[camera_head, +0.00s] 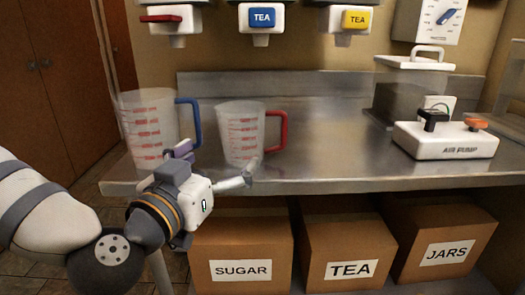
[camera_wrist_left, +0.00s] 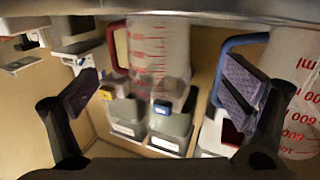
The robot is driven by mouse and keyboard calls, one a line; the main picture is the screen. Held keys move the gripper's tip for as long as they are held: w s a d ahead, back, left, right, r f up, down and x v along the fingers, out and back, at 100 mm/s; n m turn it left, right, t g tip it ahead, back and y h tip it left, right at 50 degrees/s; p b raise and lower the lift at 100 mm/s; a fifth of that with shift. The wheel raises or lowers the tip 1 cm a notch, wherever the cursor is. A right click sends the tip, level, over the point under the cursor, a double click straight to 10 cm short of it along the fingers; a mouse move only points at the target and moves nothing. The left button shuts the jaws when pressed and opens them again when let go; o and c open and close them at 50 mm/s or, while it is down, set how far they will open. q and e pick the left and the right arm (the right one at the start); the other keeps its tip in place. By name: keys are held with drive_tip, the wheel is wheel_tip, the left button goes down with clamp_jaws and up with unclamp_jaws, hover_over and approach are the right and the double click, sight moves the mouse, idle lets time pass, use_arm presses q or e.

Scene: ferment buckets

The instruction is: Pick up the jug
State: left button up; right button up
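Two clear measuring jugs with red markings stand upright on the steel counter in the head view. The larger blue-handled jug (camera_head: 147,132) is at the left; its blue handle (camera_head: 191,118) points right. The red-handled jug (camera_head: 240,135) stands right of it, its handle on the right. My left gripper (camera_head: 215,165) is open and empty at the counter's front edge, in front of the jugs. In the left wrist view, upside down, the red-handled jug (camera_wrist_left: 158,48) shows between the open fingers (camera_wrist_left: 160,75). The blue-handled jug (camera_wrist_left: 297,85) is at the right, its handle beside one finger. My right gripper is not in view.
The steel counter (camera_head: 330,160) is clear right of the jugs. A white air pump (camera_head: 445,142) stands farther right. Dispensers, two labelled TEA (camera_head: 262,17), hang above the counter. Cardboard boxes, including SUGAR (camera_head: 240,268), sit below it.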

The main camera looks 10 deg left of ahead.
sight(245, 136)
use_arm(q)
drive_tip(key=w, duration=0.3)
drive_tip(key=w+d, duration=0.1)
drive_tip(key=w, duration=0.6)
drive_tip(key=shift+w+d, duration=0.1)
drive_tip(key=shift+d, duration=0.1)
drive_tip(key=c, duration=1.3)
